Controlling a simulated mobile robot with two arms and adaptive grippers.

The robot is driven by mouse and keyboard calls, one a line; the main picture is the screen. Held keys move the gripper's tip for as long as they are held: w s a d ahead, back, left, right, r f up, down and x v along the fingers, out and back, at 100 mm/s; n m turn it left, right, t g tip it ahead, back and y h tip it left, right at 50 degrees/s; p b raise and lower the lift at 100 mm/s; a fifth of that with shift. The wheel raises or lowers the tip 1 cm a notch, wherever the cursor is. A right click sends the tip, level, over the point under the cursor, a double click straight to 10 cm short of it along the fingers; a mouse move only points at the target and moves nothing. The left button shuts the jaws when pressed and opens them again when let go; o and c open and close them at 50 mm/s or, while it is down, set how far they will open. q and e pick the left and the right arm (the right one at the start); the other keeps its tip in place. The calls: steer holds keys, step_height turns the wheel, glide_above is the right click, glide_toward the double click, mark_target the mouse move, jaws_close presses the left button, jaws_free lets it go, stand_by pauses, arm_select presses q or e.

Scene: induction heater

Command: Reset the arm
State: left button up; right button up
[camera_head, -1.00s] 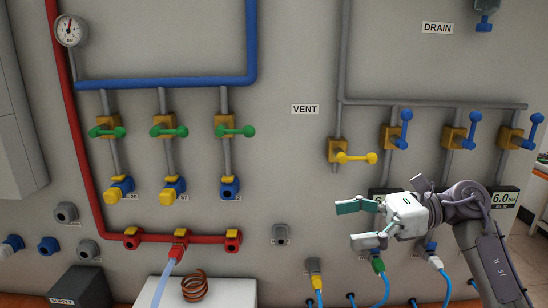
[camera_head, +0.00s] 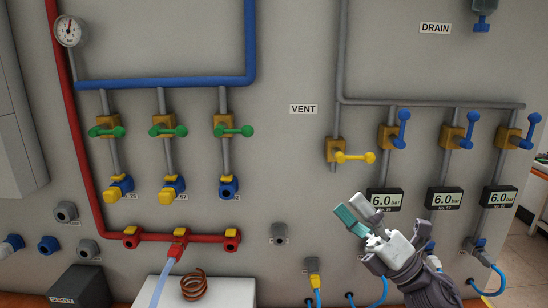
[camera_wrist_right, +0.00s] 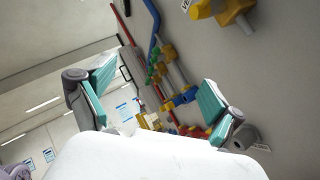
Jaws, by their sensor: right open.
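My right gripper (camera_head: 362,216) is at the lower right in the head view, in front of the wall panel, below the yellow vent valve handle (camera_head: 354,157). Its teal-padded fingers point up and left. In the right wrist view its two fingers (camera_wrist_right: 160,92) stand wide apart with nothing between them. The right arm comes up from the bottom edge and hides part of the lower panel. My left gripper is not in view.
Blue-handled valves (camera_head: 400,130) and several 6.0 bar displays (camera_head: 443,199) are on the panel's right. Green-handled valves (camera_head: 168,131) and a red pipe (camera_head: 205,236) are left. A white box (camera_head: 215,292) with a copper coil (camera_head: 194,285) stands below. Blue hoses (camera_head: 495,280) hang low right.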

steer(key=s+d+f+m+t+h, duration=0.15)
steer(key=d+f+m+h, duration=0.35)
steer(key=f+m+h, duration=0.75)
steer(key=s+d+f+m+t+h, duration=0.15)
steer(key=d+f+m+h, duration=0.35)
steer(key=f+m+h, duration=0.75)
steer(key=s+a+f+m+g+y, duration=0.15)
steer(key=s+f+m+g, duration=0.5)
steer(key=s, duration=0.65)
steer(key=s+a+f+m+g+y, duration=0.1)
steer(key=s+f+m+g+y, duration=0.2)
steer(key=s+f+g, duration=0.85)
step_height(320, 180, down, 21)
steer(key=s+t, duration=0.2)
steer(key=s+d+f+g, duration=0.1)
steer(key=s+d+f, duration=0.1)
steer(key=s+f, duration=1.6)
steer(key=shift+d+f+n, duration=0.25)
steer(key=shift+d+n, duration=0.05)
steer(key=shift+n, duration=0.05)
